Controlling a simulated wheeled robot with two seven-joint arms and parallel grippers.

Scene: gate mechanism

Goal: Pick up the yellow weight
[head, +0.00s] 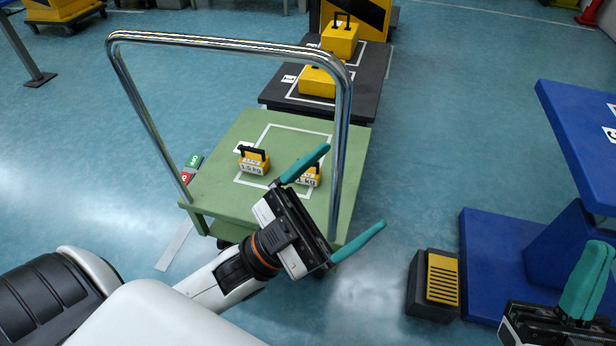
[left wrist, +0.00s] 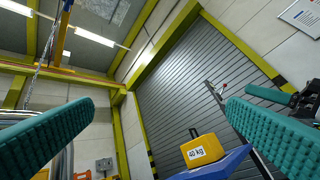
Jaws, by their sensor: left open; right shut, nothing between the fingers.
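Several yellow weights are in view. Two small ones with black handles stand on the green cart (head: 225,190): one marked 1.5 KG (head: 254,163), and one marked 1 KG (head: 311,179), partly hidden by my left gripper. Two larger yellow weights, a nearer one (head: 317,82) and a farther one (head: 340,42), stand on the dark platform behind. A weight marked 40 kg (left wrist: 202,151) shows in the left wrist view above a blue surface. My left gripper (head: 354,186) is open and empty near the cart's right side. My right gripper (head: 588,275) is shut and empty at lower right.
The cart's chrome handle (head: 225,43) arches over it, close to my left gripper. A blue stand (head: 500,240) is at right, with a black and yellow pedal block (head: 440,281) beside it. Blue floor (head: 430,130) is clear between cart and stand.

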